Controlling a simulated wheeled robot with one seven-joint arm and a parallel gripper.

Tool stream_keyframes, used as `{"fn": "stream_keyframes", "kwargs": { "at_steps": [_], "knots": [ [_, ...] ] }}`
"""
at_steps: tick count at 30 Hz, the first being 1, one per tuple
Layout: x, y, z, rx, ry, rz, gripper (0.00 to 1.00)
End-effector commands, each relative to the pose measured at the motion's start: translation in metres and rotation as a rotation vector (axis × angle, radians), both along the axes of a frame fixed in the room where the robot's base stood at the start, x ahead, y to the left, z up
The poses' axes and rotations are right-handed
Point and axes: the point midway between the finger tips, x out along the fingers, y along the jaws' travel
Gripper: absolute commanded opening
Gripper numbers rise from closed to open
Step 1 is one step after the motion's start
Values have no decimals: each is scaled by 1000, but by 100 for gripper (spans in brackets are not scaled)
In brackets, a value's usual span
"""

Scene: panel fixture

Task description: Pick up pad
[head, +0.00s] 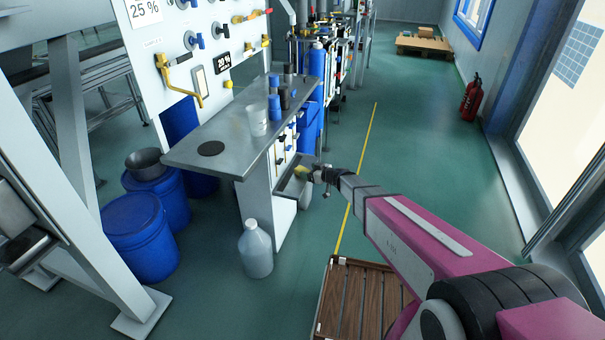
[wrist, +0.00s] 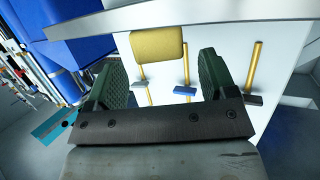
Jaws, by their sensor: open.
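A yellow rounded pad (wrist: 157,46) shows at the top middle of the wrist view, in front of a white panel. My gripper (wrist: 160,62) is open, its two green ridged fingers apart, with the pad framed in the gap between them. I cannot tell how far beyond the fingertips the pad is. In the head view my gripper (head: 316,175) is low beside the white panel under the grey shelf, next to a small yellow patch (head: 301,171) that looks like the same pad. My wrist partly hides that area.
The grey shelf (head: 225,125) juts out above, carrying a dark disc (head: 211,148), a clear beaker (head: 258,120) and blue-capped bottles. A translucent jug (head: 255,250) stands on the floor.

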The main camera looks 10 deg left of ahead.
Motion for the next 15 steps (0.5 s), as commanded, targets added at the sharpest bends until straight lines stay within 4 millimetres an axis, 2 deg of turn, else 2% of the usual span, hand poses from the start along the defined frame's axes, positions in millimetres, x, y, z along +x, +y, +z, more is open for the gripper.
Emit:
{"fn": "stream_keyframes", "kwargs": {
  "at_steps": [9, 15],
  "knots": [
    [18, 36, -15, -1, 1, 1, 78],
    [19, 40, -16, 0, 1, 0, 78]
  ]
}}
